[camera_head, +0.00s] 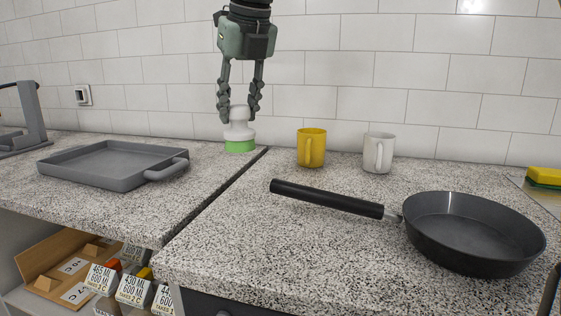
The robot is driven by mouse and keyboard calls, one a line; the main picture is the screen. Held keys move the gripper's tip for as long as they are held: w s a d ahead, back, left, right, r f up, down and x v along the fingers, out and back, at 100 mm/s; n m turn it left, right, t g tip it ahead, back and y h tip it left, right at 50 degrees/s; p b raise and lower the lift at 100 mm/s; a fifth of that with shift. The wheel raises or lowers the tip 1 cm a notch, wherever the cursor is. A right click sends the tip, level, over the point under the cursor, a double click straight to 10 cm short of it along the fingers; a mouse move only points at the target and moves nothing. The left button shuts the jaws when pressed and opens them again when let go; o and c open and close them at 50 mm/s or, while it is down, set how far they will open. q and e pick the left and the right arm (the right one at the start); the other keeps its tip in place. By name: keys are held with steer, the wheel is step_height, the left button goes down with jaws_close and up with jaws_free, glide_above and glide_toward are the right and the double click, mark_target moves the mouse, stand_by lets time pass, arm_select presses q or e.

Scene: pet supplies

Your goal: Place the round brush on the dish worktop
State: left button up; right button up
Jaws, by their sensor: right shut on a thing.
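My right gripper (239,110) comes down from the top of the head view and is shut on the round brush. The round brush (239,133) has a white knobbed handle and a green bottom. It is upright near the back right of the left worktop (205,185), close to the dark gap between the worktops. Its green underside is at or just above the speckled surface; I cannot tell if it touches. My left gripper is not in view.
A grey square pan (105,163) lies on the left worktop. On the right worktop (290,245) stand a yellow mug (311,147), a white mug (377,152) and a black frying pan (470,230). A yellow-green sponge (543,177) is at far right. Boxes sit on a shelf below.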

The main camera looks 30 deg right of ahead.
steer(key=d+f, duration=0.5)
steer(key=d+f+p, duration=0.1)
steer(key=d+f, duration=0.4)
steer(key=shift+s+d, duration=0.15)
steer(key=shift+d, duration=0.05)
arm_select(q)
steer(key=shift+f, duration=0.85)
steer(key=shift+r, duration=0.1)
arm_select(e)
steer(key=shift+f, duration=0.2)
steer(key=o, duration=0.9)
steer(key=shift+o, duration=1)
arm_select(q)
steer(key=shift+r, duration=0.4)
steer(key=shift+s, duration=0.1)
